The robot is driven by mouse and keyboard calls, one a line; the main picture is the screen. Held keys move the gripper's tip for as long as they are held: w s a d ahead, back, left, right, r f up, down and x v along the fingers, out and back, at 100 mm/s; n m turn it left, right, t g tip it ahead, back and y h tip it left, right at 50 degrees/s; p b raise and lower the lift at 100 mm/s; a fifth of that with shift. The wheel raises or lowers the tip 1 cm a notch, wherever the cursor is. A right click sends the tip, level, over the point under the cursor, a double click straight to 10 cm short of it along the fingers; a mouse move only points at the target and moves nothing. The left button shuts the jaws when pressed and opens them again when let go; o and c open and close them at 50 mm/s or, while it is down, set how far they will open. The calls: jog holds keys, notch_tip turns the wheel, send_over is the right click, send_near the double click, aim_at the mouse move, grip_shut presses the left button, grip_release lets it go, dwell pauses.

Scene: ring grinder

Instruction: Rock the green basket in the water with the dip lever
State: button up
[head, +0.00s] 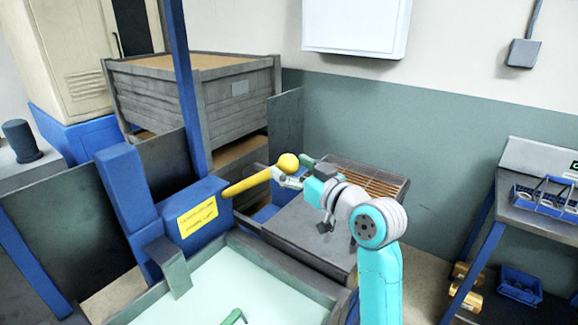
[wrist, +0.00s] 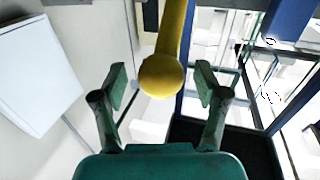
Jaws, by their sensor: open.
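The dip lever (head: 250,183) is a yellow bar with a round knob, sticking out of a blue housing beside the tank and angled up to the right. My gripper (head: 291,172) is open at the knob end. In the wrist view the lever's knob (wrist: 161,76) shows between the two spread fingers of my gripper (wrist: 161,80), with a gap on each side; I cannot tell how deep it sits. The tank's pale green water (head: 200,300) is at the bottom of the head view. A green piece (head: 233,317), perhaps the basket's handle, shows at the lower edge; the rest is out of frame.
A grey bench with a brown grate (head: 365,180) stands behind my arm. A large grey crate (head: 200,95) is at the back left. A blue post (head: 180,80) rises left of the lever. A rack (head: 545,220) with blue baskets stands at right.

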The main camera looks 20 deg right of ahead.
jog(key=shift+w+a, duration=0.25)
jog(key=shift+w, duration=0.4)
grip_shut()
jog(key=s+d+f+t, duration=0.1)
jog(key=s+d+f, duration=0.2)
jog(key=f, duration=0.7)
jog(key=shift+s+f, duration=0.3)
jog(key=shift+s, duration=0.3)
grip_release()
jog(key=shift+r, duration=0.1)
jog(key=v, duration=1.2)
jog(key=shift+f, duration=0.2)
